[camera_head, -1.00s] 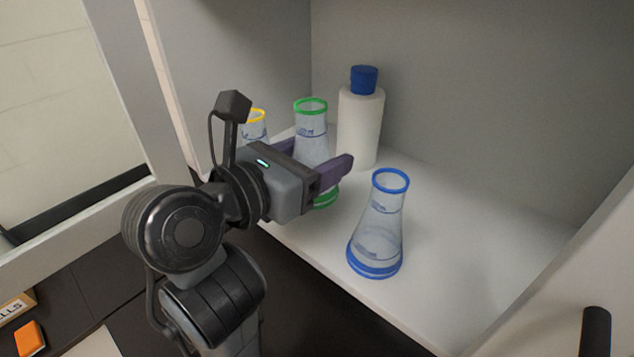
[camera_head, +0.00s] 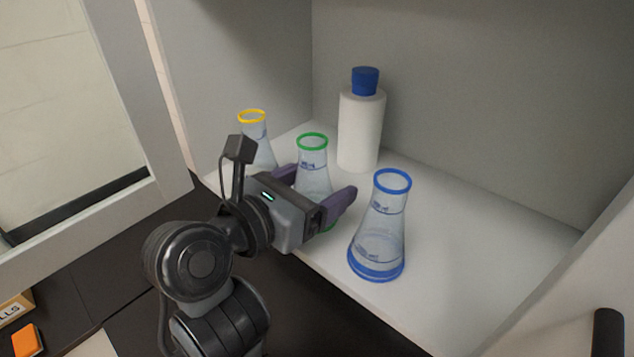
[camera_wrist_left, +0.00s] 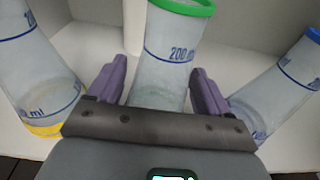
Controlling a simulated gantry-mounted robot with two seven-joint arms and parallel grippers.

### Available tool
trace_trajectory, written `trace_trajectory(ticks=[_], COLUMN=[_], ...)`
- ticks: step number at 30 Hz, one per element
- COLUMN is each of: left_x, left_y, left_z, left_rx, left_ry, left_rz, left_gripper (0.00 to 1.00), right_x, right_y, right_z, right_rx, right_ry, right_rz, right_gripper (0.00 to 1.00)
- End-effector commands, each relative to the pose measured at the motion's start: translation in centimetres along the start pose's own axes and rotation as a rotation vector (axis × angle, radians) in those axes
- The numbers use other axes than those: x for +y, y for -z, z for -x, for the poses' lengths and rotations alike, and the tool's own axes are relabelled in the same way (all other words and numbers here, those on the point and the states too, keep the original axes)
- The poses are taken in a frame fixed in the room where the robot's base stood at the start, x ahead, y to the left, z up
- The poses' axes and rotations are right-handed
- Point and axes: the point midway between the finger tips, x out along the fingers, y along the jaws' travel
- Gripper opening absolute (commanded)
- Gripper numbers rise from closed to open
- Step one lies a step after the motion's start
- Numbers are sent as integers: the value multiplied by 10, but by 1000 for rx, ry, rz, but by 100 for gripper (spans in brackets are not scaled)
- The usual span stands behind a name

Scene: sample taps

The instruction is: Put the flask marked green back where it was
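In the left wrist view the green flask (camera_wrist_left: 165,60) fills the middle, with the purple fingers (camera_wrist_left: 158,90) on either side. Its base is mostly hidden by the gripper in the head view. It is low at the shelf, but I cannot tell if it touches. The yellow-rimmed flask (camera_head: 257,145) stands left of it and the blue-rimmed flask (camera_head: 379,235) to its right. My right gripper is not in view.
A white bottle with a blue cap (camera_head: 360,130) stands behind the green flask on the white shelf (camera_head: 470,245). The shelf's front edge is near my left wrist. Cabinet walls close in the left and back. The shelf right of the blue flask is clear.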

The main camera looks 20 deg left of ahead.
Motion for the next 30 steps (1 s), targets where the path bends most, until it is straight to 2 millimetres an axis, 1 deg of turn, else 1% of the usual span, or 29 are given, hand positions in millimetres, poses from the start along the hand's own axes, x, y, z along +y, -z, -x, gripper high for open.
trace_trajectory(ticks=[8, 12, 16, 19, 20, 24, 27, 30], left_x=[0, 0, 1, 1, 0, 0, 0, 0], left_y=[0, -4, -3, -3, 2, 2, 3, 2], left_z=[0, 0, 12, 28, 28, 39, 47, 56], left_rx=[0, -1, -1, -2, -3, -6, -5, -4], left_ry=[0, -1, -3, -3, -1, 0, -2, -1], left_rz=[0, 0, -2, -4, -5, -6, -6, -3], left_gripper=[86, 86, 86, 86, 86, 86, 86, 86], right_x=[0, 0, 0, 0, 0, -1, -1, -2], right_y=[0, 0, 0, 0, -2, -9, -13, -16], right_z=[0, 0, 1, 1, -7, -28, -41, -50], right_rx=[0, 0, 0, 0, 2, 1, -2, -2], right_ry=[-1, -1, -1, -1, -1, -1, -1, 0], right_rz=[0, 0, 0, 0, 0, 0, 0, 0], right_gripper=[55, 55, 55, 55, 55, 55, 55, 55])
